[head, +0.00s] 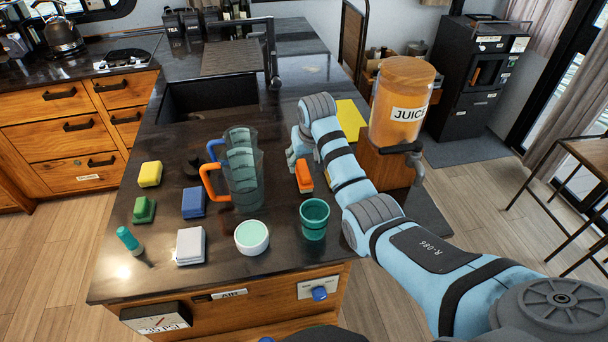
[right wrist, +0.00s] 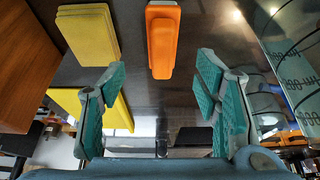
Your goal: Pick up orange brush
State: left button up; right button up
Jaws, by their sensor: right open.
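The orange brush (head: 305,178) lies on the dark counter, right of the clear pitchers. In the right wrist view the orange brush (right wrist: 162,42) shows at the top middle, in line with the space between the fingers. My right gripper (head: 295,155) is just behind the brush in the head view, partly hidden by its own arm. In the right wrist view the right gripper (right wrist: 158,78) has its teal finger pads wide apart, with nothing between them. The brush is apart from both pads. My left gripper is not in view.
Clear pitchers (head: 244,182) with orange and blue handles stand left of the brush. A green cup (head: 314,220) and white bowl (head: 252,237) are in front. The juice dispenser (head: 400,100) stands on a wooden block at right. Sponges (head: 150,174) and small blocks lie left.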

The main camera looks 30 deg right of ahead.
aim_at(304, 168)
jog(key=shift+x, duration=1.15)
jog(key=x, duration=0.2)
jog(key=b+x, duration=0.1)
jog(key=x, duration=0.2)
jog(key=shift+w+a, duration=0.15)
jog(key=shift+w, duration=0.2)
jog(key=shift+s+r, duration=0.2)
jog(key=shift+s, duration=0.05)
jog(key=shift+c, duration=0.9)
jog(key=c, duration=0.4)
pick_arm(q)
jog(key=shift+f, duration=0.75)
pick_arm(e)
jog(key=c, duration=0.7)
jog(key=shift+o, duration=0.2)
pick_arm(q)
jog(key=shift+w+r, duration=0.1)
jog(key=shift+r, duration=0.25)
pick_arm(e)
notch_tip(304, 168, up, 20)
